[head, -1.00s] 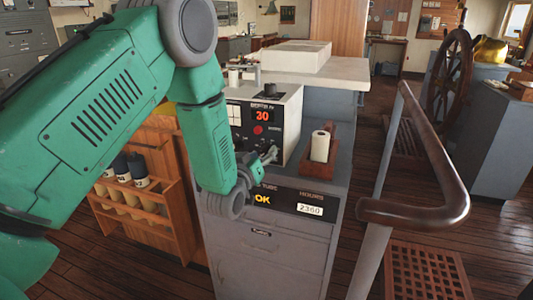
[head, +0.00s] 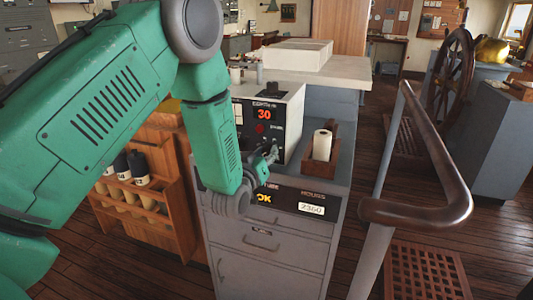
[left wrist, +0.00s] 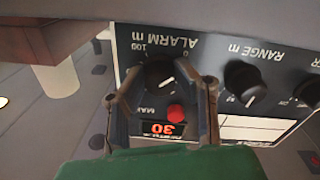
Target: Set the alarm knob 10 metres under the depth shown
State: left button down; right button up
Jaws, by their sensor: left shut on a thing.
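The depth sounder (head: 283,106) is a white box with a black front. Its red display (head: 264,114) reads 30. The alarm knob (left wrist: 159,74) is black, under the upside-down label "ALARM m" in the left wrist view. It carries a white pointer line, but I cannot read its setting. My left gripper (head: 270,153) is at the panel's lower right in the head view. In the left wrist view its fingers (left wrist: 162,88) stand either side of the alarm knob, shut on it. A red lamp (left wrist: 176,112) sits between the knob and the inverted display (left wrist: 164,129). My right gripper is out of view.
The range knob (left wrist: 243,84) is beside the alarm knob. A white roll on a wooden holder (head: 320,163) stands right of the sounder on the grey cabinet (head: 277,245). A brown handrail (head: 430,211) is further right. A wooden rack (head: 150,211) stands left.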

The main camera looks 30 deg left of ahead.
pick_arm(q)
jog(key=shift+w+d+r, duration=0.1)
jog(key=shift+d+r, duration=0.05)
jog(key=shift+a+m, duration=0.25)
jog(key=shift+m, duration=0.15)
jog(key=shift+d+m, duration=0.1)
jog(key=shift+m, duration=0.9)
jog(key=m, duration=0.2)
jog(key=shift+m, duration=2.8)
jog(key=c, duration=1.3)
grip_release()
jog(key=shift+o, duration=0.2)
jog(key=shift+f, duration=0.2)
